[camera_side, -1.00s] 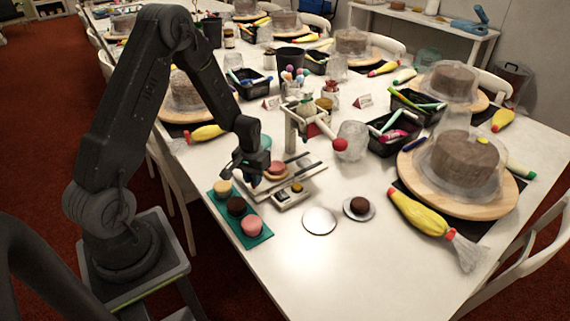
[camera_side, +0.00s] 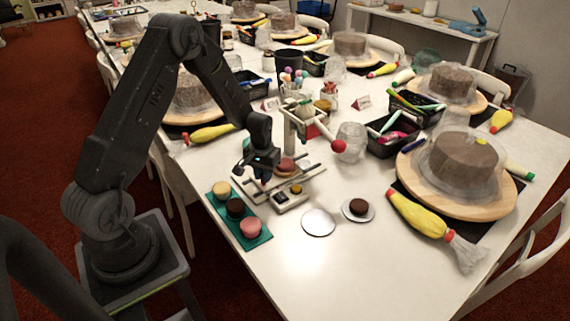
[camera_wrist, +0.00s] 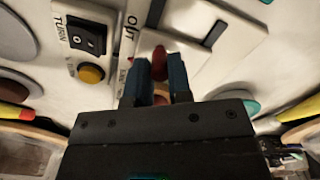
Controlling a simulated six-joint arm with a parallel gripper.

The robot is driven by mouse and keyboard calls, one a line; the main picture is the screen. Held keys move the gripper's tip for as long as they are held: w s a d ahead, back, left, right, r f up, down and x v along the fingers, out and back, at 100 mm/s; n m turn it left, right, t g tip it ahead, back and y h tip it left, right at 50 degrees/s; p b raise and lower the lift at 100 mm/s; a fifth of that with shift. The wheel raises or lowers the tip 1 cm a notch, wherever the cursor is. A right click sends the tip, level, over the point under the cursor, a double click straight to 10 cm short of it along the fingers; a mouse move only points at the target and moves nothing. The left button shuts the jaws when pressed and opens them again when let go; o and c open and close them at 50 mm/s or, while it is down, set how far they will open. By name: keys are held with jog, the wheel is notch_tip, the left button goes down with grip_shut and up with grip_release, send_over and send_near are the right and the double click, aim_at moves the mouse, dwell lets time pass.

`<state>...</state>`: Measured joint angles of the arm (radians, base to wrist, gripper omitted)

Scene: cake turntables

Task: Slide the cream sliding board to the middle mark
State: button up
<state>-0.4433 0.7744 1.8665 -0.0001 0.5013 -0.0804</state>
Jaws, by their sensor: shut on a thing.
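In the side view my gripper (camera_side: 264,172) is low over a small cream device, near a pinkish-brown round cake (camera_side: 287,165) above its rails. In the wrist view my gripper (camera_wrist: 157,80) has its fingers on either side of a red, upright piece (camera_wrist: 160,62), shut on it. It appears to be the handle of the cream sliding board (camera_wrist: 195,22), which shows beyond the fingers. The word OUT stands on the device beside the board. The middle mark cannot be made out.
The device's control box (camera_side: 292,197) has a switch and a yellow button. A lever press with a red knob (camera_side: 339,146) rises behind the rails. A teal tray (camera_side: 262,238) with several cakes lies at the front left. A silver disc (camera_side: 319,222) lies to the right.

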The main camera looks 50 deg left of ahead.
aim_at(285, 166)
jog(key=shift+w, duration=4.1)
jog(key=shift+w+r, duration=0.1)
jog(key=o, duration=0.8)
jog(key=shift+c, duration=0.2)
